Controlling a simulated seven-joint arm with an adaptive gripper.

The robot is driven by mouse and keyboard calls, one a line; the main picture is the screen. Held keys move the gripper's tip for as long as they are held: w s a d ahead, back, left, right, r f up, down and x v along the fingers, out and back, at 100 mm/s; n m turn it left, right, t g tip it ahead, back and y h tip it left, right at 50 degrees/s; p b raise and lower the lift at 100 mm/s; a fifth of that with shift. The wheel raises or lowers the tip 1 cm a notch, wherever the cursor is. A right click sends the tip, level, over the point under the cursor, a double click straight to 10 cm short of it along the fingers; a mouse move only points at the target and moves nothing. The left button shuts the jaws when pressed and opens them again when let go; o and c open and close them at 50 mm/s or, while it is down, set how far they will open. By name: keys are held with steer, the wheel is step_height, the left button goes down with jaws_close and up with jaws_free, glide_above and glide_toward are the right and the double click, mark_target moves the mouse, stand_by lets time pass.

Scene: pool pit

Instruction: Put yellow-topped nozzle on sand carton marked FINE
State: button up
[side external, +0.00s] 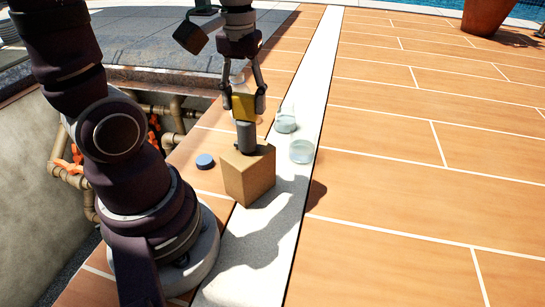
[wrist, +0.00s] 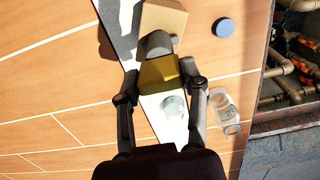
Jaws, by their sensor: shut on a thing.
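The nozzle has a yellow top (side external: 243,107) and a grey lower part (side external: 246,137); it also shows in the wrist view (wrist: 158,73). My gripper (side external: 244,99) is shut on the yellow top, with one finger on each side. The nozzle is upright, grey end down, over the top of a brown carton (side external: 249,179). Its lower end appears to meet the carton top, but I cannot tell whether it bears on it. The carton is partly hidden by the nozzle in the wrist view (wrist: 171,17). No FINE marking is readable on the faces I see.
A blue disc (side external: 205,161) lies left of the carton. Clear glass items (side external: 286,123) (side external: 301,152) stand on the pale strip behind and right of it. An open pit with pipes (wrist: 281,68) borders the tiles.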

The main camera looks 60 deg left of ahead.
steer(key=shift+f, duration=0.15)
steer(key=o, duration=1.2)
step_height(320, 180, up, 12)
steer(key=d+f+m+t, duration=0.1)
steer(key=f+m+t, duration=0.1)
steer(key=f+m, duration=0.1)
steer(key=d+f+m+t, duration=0.1)
steer(key=d+f+m, duration=0.1)
steer(key=m, duration=0.1)
steer(key=s+d+f+m+t, duration=0.1)
steer(key=d+f+m+t, duration=0.1)
steer(key=f+m, duration=0.1)
steer(key=shift+s+f+t, duration=0.1)
steer(key=shift+f+t, duration=0.2)
